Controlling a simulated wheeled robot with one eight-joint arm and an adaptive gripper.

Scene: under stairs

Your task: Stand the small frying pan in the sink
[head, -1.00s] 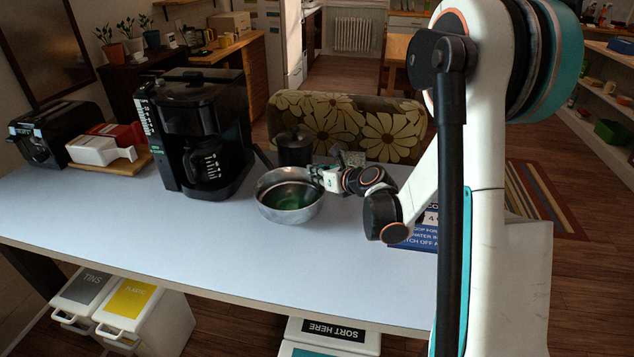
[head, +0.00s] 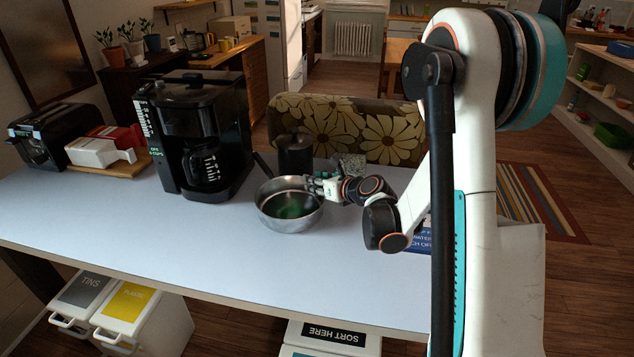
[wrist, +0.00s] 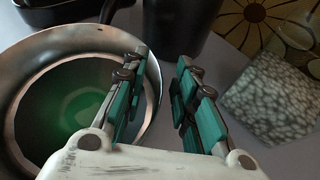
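A round, deep metal pan (head: 290,222) stands on the pale table, greenish inside. A dark handle (head: 262,165) slants up at its far left side and seems to belong to it; I take it as the small frying pan. My gripper (head: 314,185) is at its right rim. In the wrist view my gripper (wrist: 163,75) is open, with one finger over the inside of the pan (wrist: 60,50) and the other outside, the rim between them. I cannot tell whether a finger touches it. I see no sink that I can make out.
A black canister (head: 294,152) stands just behind the pan, and a grey speckled block (head: 352,163) beside it. A coffee maker (head: 200,130) stands to the left. A blue sign (head: 415,240) lies under my arm. The table's front left is clear.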

